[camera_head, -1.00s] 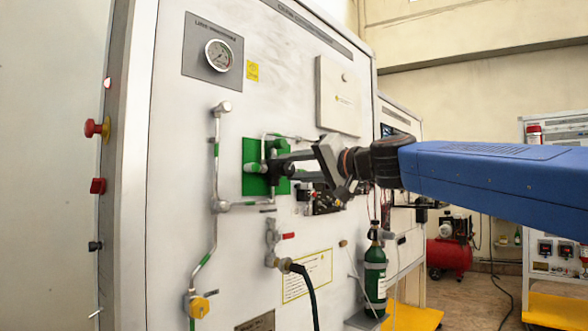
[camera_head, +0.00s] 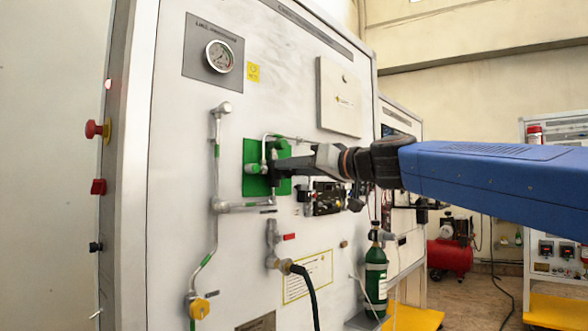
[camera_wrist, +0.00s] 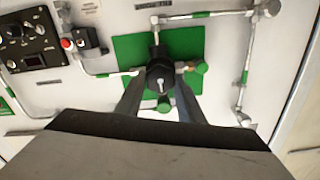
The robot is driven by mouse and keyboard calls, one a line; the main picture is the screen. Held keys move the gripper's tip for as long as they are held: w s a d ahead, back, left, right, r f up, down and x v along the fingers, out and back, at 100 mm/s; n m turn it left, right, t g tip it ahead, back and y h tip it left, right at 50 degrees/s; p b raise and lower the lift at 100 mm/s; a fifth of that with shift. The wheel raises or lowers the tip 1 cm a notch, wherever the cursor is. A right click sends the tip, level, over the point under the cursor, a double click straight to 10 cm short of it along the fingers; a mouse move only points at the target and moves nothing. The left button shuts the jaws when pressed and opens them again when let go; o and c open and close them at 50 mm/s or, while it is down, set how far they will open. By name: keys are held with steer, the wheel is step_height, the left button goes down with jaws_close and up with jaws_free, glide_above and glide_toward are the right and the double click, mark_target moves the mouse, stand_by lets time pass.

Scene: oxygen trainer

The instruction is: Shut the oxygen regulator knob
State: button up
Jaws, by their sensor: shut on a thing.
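The oxygen regulator knob (camera_wrist: 160,74) is the dark round part at the centre of the green backing plate (camera_wrist: 128,48) in the wrist view. My gripper (camera_wrist: 159,92) reaches it from below in that view, one finger on each side, and is shut on it. The exact contact points are partly hidden. In the head view my gripper (camera_head: 282,168) is at the green plate (camera_head: 251,186) on the panel, and its fingers mostly cover the knob. Green caps (camera_wrist: 197,67) stand beside the knob.
Metal pipes (camera_head: 217,160) run left of the plate, with a pressure gauge (camera_head: 219,56) above. A black instrument box (camera_head: 327,199) is close on the right. A green cylinder (camera_head: 375,275) stands lower right.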

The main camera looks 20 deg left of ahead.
steer(key=shift+f, duration=0.15)
steer(key=o, duration=1.1)
steer(key=shift+c, duration=0.2)
steer(key=shift+d, duration=0.15)
steer(key=v, duration=1.7)
steer(key=shift+s, duration=0.15)
steer(key=shift+d, duration=0.1)
